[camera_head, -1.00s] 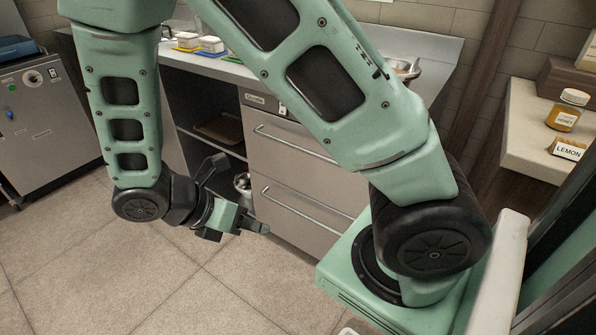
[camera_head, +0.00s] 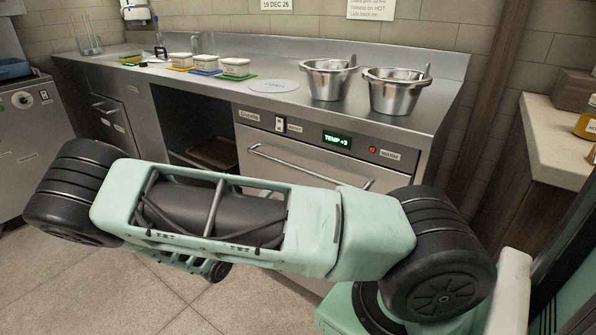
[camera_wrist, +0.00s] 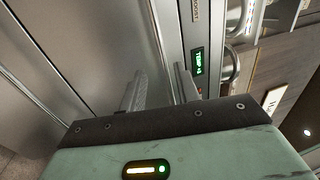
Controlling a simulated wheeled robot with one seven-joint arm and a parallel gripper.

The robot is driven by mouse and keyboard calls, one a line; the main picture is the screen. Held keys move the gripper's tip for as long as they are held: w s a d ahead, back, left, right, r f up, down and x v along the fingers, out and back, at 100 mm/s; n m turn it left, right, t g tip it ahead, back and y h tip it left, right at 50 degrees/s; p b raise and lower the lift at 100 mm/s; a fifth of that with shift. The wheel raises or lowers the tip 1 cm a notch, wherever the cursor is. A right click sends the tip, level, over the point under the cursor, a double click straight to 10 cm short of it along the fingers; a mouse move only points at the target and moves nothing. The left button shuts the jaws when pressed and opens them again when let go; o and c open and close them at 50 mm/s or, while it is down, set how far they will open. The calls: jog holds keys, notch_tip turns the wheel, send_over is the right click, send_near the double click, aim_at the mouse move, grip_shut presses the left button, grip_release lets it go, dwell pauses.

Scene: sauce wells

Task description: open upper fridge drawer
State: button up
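The upper fridge drawer (camera_head: 370,178) is a steel front under the counter, with a long horizontal bar handle (camera_head: 310,168). It looks closed. A green display (camera_head: 337,139) reading TEMP +3 is on the panel above it. My arm crosses in front and hides the lower drawer and much of the upper one. In the wrist view, my gripper (camera_wrist: 158,88) is open, its two fingers apart with nothing seen between them. It points at the steel front, with the display (camera_wrist: 198,62) just right of the fingers. I cannot tell how far the handle is from the fingertips.
On the counter stand two steel pots (camera_head: 395,92), several white tubs such as one on a green mat (camera_head: 236,67), and a round grey lid (camera_head: 273,86). An open shelf bay (camera_head: 195,125) lies left of the drawers. A side counter (camera_head: 555,150) is at right.

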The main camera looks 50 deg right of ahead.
aim_at(298, 169)
jog(key=b+x, duration=0.1)
jog(key=x, duration=1.2)
jog(key=shift+d, duration=0.35)
grip_shut()
